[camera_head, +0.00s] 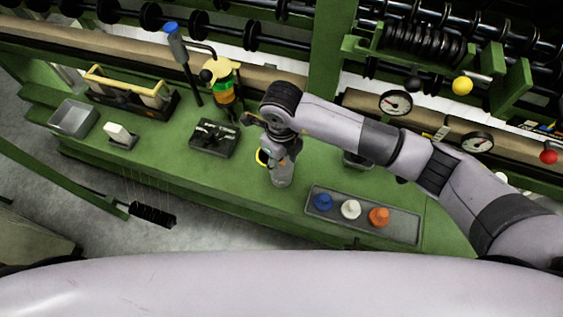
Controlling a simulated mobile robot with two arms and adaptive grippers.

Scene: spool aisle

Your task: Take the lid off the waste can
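My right arm reaches in from the right, and its gripper (280,146) points down above the green bench. My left gripper is not in view.
The green bench (170,150) also holds a grey tray (410,228) with blue, white and orange knobs, a black block (214,138), a metal bin (73,118) and a yellow-handled tool carrier (130,95). A yellow-topped device (222,75) stands behind. Racks and gauges line the back.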

